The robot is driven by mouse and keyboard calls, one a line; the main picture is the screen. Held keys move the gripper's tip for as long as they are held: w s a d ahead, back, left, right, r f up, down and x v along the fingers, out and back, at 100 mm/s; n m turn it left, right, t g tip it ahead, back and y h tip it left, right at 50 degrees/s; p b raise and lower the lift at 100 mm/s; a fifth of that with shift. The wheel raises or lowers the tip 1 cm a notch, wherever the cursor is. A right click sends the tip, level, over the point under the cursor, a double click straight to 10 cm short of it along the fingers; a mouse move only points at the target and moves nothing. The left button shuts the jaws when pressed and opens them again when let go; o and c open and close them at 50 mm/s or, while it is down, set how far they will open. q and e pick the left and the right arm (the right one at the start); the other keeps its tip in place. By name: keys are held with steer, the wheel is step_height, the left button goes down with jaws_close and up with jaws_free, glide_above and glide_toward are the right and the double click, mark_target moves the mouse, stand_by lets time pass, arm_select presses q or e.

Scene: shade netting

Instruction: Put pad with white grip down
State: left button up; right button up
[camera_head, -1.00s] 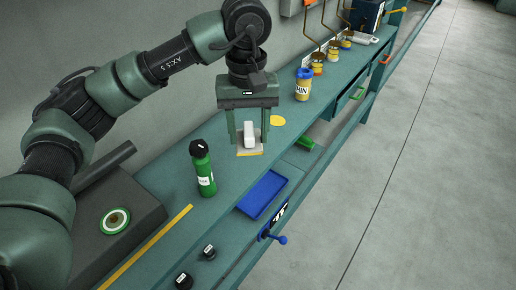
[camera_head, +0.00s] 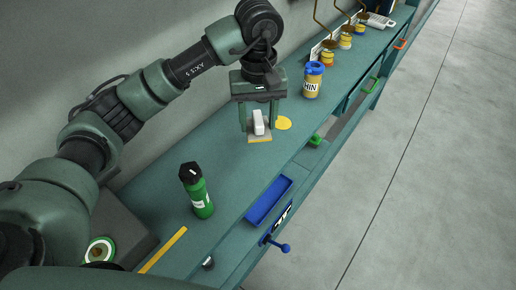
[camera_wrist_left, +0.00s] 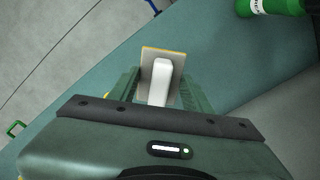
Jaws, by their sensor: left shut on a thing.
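The pad (camera_head: 259,139) is a flat tan plate with a yellowish edge and a white grip (camera_head: 258,122) standing on top. My left gripper (camera_head: 262,127) points down over the workbench (camera_head: 160,170) and is shut on the white grip. In the left wrist view the pad (camera_wrist_left: 150,56) and its white grip (camera_wrist_left: 161,78) show between the fingers. The pad is at or just above the bench top; I cannot tell whether it touches. A yellow round patch (camera_head: 284,123) lies on the bench just right of the pad. My right gripper is not in view.
A green bottle (camera_head: 198,190) stands on the bench in front of the pad. A yellow-and-blue can (camera_head: 312,80) stands farther back. A blue tray (camera_head: 269,200) sits lower at the bench's right side. A yellow strip (camera_head: 163,250) lies near the front.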

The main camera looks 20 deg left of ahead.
arm_select(q)
steer(key=p, duration=0.1)
glide_toward(258, 160)
steer(key=shift+f+p, duration=0.35)
steer(key=shift+f, duration=0.95)
step_height(258, 160, down, 3)
steer(key=shift+f+p, duration=0.15)
steer(key=shift+p, duration=0.45)
steer(key=shift+f, duration=0.15)
steer(key=o, duration=1.4)
steer(key=shift+f, duration=0.1)
steer(key=shift+c, duration=0.2)
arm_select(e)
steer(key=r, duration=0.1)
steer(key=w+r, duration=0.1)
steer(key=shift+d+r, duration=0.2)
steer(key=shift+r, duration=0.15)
